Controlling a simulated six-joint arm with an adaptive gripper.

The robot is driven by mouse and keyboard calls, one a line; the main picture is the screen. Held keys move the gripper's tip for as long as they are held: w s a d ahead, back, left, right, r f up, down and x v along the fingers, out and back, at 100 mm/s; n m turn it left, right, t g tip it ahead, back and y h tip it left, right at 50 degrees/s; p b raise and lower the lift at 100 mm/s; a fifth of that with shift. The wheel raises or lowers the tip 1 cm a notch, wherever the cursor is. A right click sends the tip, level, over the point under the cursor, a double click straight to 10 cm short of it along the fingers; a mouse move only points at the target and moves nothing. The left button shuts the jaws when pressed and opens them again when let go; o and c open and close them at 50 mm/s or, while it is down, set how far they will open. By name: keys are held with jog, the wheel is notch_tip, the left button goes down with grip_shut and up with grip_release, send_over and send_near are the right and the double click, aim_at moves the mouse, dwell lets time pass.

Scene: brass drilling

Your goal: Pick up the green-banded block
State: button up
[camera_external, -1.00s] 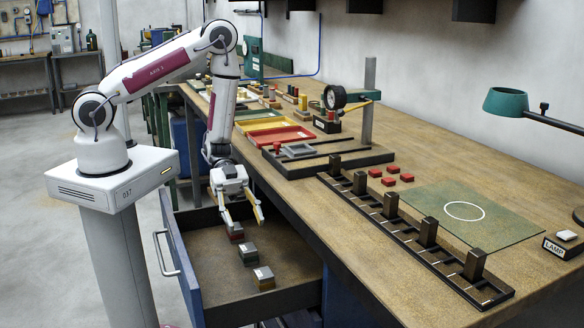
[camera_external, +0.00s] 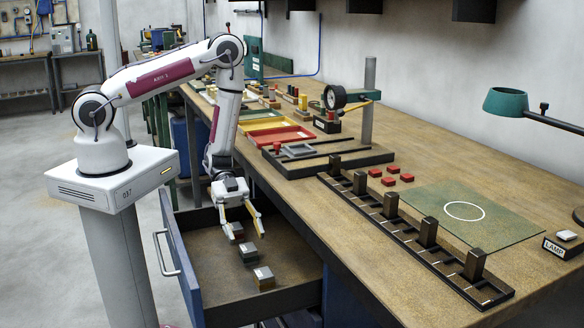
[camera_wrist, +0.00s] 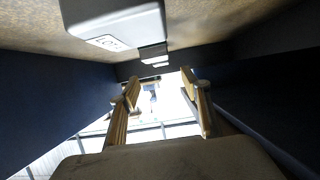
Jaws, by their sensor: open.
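The green-banded block (camera_external: 248,253), with a grey top, sits in the open drawer, the middle one of three blocks in a row. My gripper (camera_external: 247,237) is open and empty, fingers pointing down just above and behind it; I cannot tell the exact gap. The wrist view shows both fingers (camera_wrist: 160,88) spread apart with nothing between them. That view also shows a large grey block (camera_wrist: 115,18) with a white label near the top and smaller grey shapes beyond it. Band colours do not show there.
The red-banded block (camera_external: 237,231) stands behind, partly hidden by a finger. The yellow-banded block (camera_external: 264,279) stands in front. The blue-walled drawer (camera_external: 182,262) encloses them, and the workbench edge rises close on the right. The drawer's floor to the left is bare.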

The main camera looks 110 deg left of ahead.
aim_at(248, 247)
jog(key=shift+f, duration=0.1)
jog(key=shift+f, duration=1.4)
jog(key=shift+x, duration=1.55)
jog(key=shift+c, duration=0.3)
grip_shut()
